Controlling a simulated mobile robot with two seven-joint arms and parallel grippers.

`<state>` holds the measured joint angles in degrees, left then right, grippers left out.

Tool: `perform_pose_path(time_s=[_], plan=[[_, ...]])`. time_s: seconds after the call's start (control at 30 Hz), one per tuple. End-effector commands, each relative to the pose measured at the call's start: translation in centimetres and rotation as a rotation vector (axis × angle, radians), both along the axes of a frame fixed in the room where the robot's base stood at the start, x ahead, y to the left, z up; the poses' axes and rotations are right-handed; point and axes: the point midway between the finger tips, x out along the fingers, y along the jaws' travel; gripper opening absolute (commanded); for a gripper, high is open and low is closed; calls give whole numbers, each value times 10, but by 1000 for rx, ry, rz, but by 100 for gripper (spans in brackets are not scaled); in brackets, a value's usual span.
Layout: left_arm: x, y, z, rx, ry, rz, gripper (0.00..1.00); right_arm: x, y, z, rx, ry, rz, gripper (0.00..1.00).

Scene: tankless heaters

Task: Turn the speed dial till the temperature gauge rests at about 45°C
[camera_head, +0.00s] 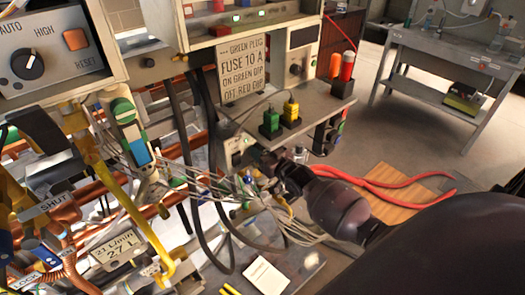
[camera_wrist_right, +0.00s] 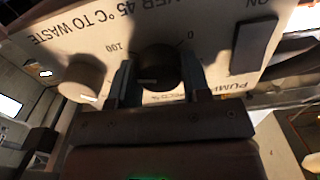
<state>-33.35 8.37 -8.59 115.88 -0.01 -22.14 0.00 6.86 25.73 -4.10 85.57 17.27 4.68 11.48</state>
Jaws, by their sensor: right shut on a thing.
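In the right wrist view, a round dark speed dial (camera_wrist_right: 158,62) sits on a pale panel whose scale shows 0 and 100. My right gripper (camera_wrist_right: 158,82) has one finger on each side of the dial and is shut on it. In the head view, my right gripper (camera_head: 284,168) reaches in from the right, below the small shelf with green and yellow plugs. The dial is hidden there. I cannot make out a temperature gauge or its reading in either view. My left gripper does not show.
A beige knob (camera_wrist_right: 82,78) and a dark rectangular piece (camera_wrist_right: 254,45) flank the dial. In the head view, loose wires (camera_head: 180,172) and copper pipes crowd the left. A grey shelf (camera_head: 330,103) is above my gripper.

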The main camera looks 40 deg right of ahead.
Motion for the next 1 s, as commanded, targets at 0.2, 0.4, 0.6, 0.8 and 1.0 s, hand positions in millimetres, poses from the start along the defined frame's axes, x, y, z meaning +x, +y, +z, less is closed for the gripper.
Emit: perform_pose_path(time_s=[0.2,0.4,0.6,0.8,1.0], plan=[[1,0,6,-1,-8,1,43,0,0,1,-89,-7,-1,20],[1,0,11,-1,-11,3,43,0,0,2,-244,-20,-1,20],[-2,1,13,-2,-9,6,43,0,0,2,-432,-34,-1,20],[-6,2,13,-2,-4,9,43,0,0,1,-623,-49,0,20],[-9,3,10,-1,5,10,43,0,0,0,-808,-64,0,20]])
